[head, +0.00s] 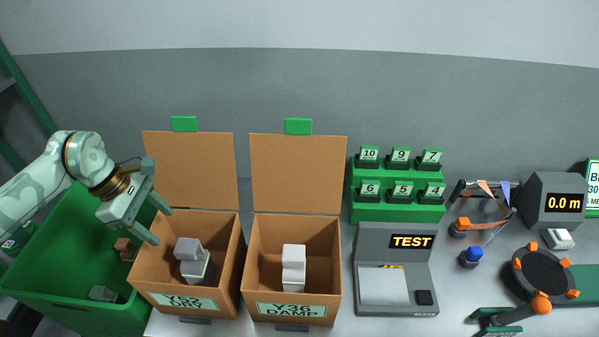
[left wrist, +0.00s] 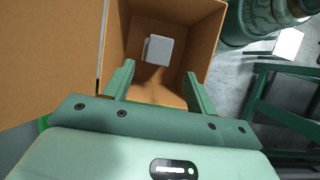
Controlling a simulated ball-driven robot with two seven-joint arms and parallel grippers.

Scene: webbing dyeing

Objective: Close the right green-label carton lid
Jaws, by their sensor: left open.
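A pale grey stacked item (head: 293,268) is inside. The left carton (head: 232,262), labelled Y52 DRY, is also open, with its lid (head: 190,165) raised. My left gripper (head: 161,227) is open and empty by the left carton's left rim, apart from the right carton. In the left wrist view its fingers (left wrist: 159,70) frame an open carton with a pale block (left wrist: 158,50) inside. My right gripper is out of view.
A green bin (head: 60,265) stands at the left. Right of the cartons are a green rack of numbered tags (head: 398,212), a grey TEST device (head: 398,250) and a winding device (head: 543,272). The space above the right carton is clear.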

